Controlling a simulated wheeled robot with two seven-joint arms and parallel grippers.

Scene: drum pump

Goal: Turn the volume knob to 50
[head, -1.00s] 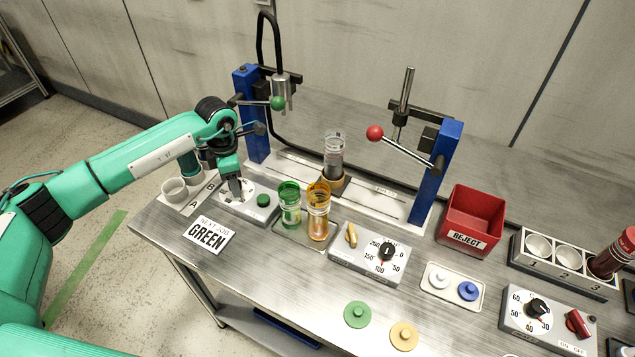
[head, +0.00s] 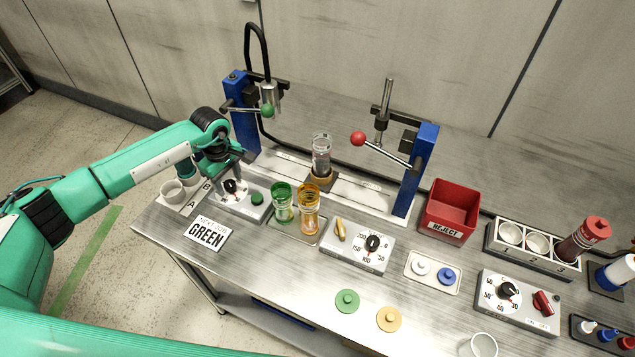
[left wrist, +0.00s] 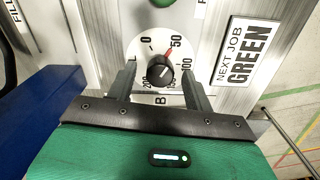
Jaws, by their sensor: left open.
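The dial knob (left wrist: 160,72) is black and round on a white dial face in the left wrist view. The dial carries 0, 50, 100 and 200, and a red line shows near the 50. The knob's light mark leans to the upper right, roughly toward the 50; its exact reading is hard to tell. My left gripper (left wrist: 159,74) is open, with one finger on each side of the knob and a visible gap to it. In the head view, my left gripper (head: 234,174) hangs over the leftmost control box (head: 231,208). My right gripper is not in view.
A green button (head: 257,198) is on the same box. The NEXT JOB GREEN sign (head: 208,233) lies in front. Green (head: 283,207) and orange (head: 309,212) containers stand to the right. A blue post (head: 243,115) rises behind. A second dial box (head: 357,248) sits farther right.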

